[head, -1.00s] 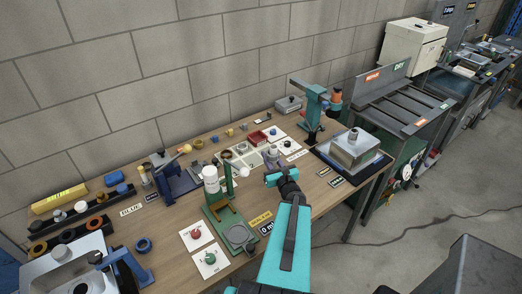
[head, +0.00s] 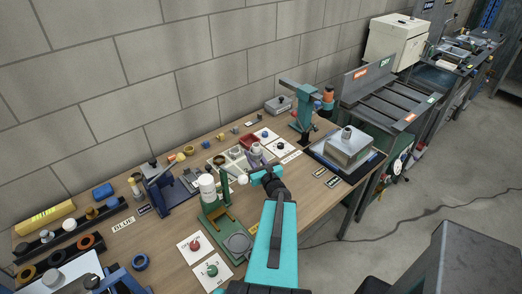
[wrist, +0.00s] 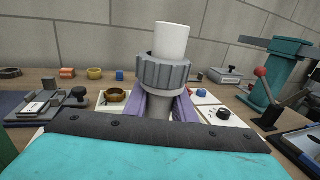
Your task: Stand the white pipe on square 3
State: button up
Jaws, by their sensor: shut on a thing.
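A white pipe (wrist: 171,40) stands upright, slightly tilted, through a grey ribbed collar (wrist: 163,73) in the wrist view. My gripper (wrist: 160,108) has its purple fingers shut on the grey lower part of this piece, below the collar. In the head view the held piece (head: 256,150) is small, above the bench near the white tray. White cards lie on the bench, two at the front left (head: 183,246) and two at the back (head: 290,147). I cannot read a number 3 on any of them.
A green stand (head: 225,222) with a white cylinder (head: 207,186) is left of my gripper. A teal press (head: 303,100) and a metal box on a dark tray (head: 347,148) stand to the right. A white tray (head: 232,160) holds small parts. Bare wood lies at the front.

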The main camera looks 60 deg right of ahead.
jog(key=d+b, duration=0.1)
jog(key=b, duration=0.2)
jog(key=w+d+b, duration=0.1)
jog(key=b, duration=0.1)
jog(key=shift+d+f, duration=0.35)
jog(key=d+b, duration=0.1)
jog(key=b, duration=0.3)
jog(key=w+d+b, duration=0.1)
jog(key=b, duration=0.3)
jog(key=shift+f, duration=0.1)
jog(key=w+d+b, duration=0.3)
jog(key=d, duration=0.6)
jog(key=shift+w+f, duration=0.25)
jog(key=shift+w, duration=0.15)
jog(key=shift+d, duration=0.1)
dwell(0.3)
jog(key=shift+w+d+f+p, duration=0.1)
jog(key=shift+d+f+p, duration=0.1)
jog(key=shift+f, duration=0.7)
jog(key=shift+w+d+f+p, duration=0.1)
jog(key=shift+d+f+p, duration=0.1)
jog(key=shift+f, duration=0.7)
